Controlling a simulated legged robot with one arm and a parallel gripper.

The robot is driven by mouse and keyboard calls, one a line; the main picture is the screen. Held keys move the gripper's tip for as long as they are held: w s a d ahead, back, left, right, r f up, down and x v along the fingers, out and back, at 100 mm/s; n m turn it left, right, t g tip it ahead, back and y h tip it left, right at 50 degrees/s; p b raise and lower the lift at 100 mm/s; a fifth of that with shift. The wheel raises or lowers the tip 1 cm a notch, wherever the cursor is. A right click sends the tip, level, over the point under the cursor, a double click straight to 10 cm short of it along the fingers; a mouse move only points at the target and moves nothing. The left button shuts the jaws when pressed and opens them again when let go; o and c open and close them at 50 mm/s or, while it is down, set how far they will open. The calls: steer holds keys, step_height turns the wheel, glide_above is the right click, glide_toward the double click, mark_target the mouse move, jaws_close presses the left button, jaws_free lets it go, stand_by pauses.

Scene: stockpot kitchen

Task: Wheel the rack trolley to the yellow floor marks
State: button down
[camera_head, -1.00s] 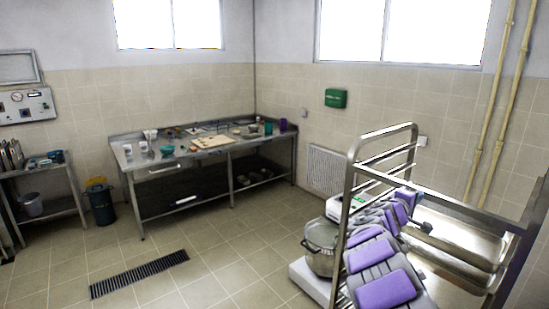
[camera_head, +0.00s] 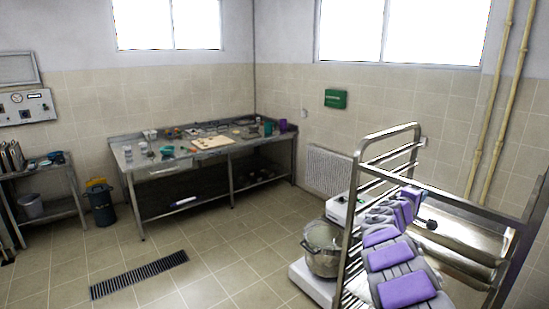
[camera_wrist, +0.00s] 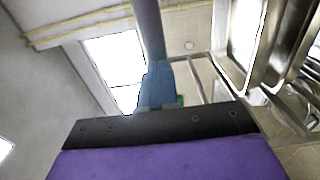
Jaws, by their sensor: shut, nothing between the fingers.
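The rack trolley (camera_head: 418,146) is a tall metal frame with shelf rails at the right of the head view. Metal trays (camera_head: 470,232) sit in it. In the wrist view its trays (camera_wrist: 246,32) show at the upper right. My purple and grey arm reaches up in front of the rack in the head view. The yellow floor marks are not visible in these views.
A large stockpot (camera_head: 322,251) stands on a low white base (camera_head: 312,284), just left of the rack. A steel worktable (camera_head: 150,178) stands along the back wall. A floor drain grate (camera_head: 139,274) lies in the open tiled floor at the left.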

mark_target(430, 189)
steer(key=p+x, duration=0.3)
steer(key=x, duration=0.4)
steer(key=shift+r, duration=0.1)
steer(key=p+x, duration=0.5)
steer(key=shift+s, duration=0.1)
stand_by(0.5)
steer(key=shift+a, duration=0.2)
